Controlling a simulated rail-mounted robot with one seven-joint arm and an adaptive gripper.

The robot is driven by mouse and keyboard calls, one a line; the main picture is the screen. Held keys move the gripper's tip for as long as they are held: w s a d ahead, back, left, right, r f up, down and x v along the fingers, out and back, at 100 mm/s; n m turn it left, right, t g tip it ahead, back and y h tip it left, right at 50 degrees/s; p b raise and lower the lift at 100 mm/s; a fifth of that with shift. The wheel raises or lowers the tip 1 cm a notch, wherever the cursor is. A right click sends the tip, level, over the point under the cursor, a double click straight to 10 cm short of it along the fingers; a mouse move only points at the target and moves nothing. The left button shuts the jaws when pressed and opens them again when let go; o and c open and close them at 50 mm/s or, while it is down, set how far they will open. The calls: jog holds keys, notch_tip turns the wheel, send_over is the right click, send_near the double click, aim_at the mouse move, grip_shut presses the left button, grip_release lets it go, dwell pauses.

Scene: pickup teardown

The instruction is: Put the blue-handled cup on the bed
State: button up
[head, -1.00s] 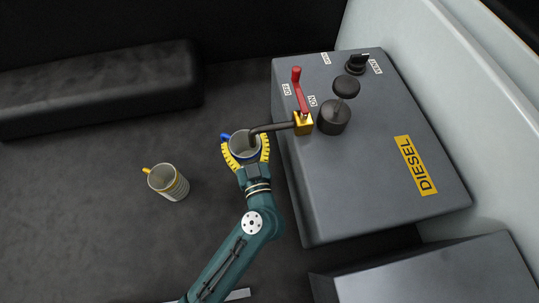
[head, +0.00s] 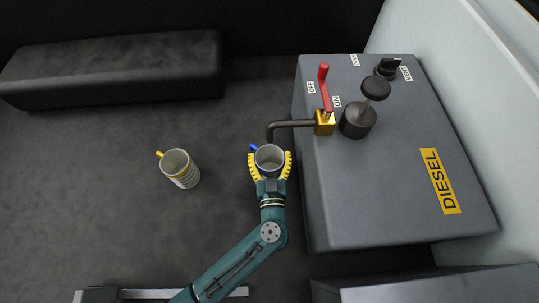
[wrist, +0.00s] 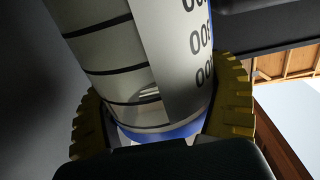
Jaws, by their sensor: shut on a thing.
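The blue-handled cup (head: 269,158) is a pale cup with a blue handle pointing to the upper left. My gripper (head: 269,168) is shut on it, with a yellow finger on each side. In the head view the cup is just below the open end of the bent spout, left of the diesel tank. In the wrist view the cup (wrist: 150,70) fills the middle, with black lines, printed numbers and a blue band. The bed (head: 60,210) is the dark grey floor below; I cannot tell the cup's height above it.
A second cup (head: 180,168) with a yellow handle stands on the bed to the left. The diesel tank (head: 390,200) with a red lever (head: 325,88) and a dark spout (head: 290,124) is on the right. A dark padded block (head: 115,70) lies at the back left. Bed between is clear.

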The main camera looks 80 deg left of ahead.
jog(key=shift+f, duration=0.15)
jog(key=o, duration=1)
jog(key=s+d+b, duration=0.1)
jog(key=s+d, duration=0.1)
jog(key=d, duration=0.9)
jog(key=shift+s+d, duration=0.15)
jog(key=shift+d, duration=0.25)
jog(key=shift+r, duration=0.25)
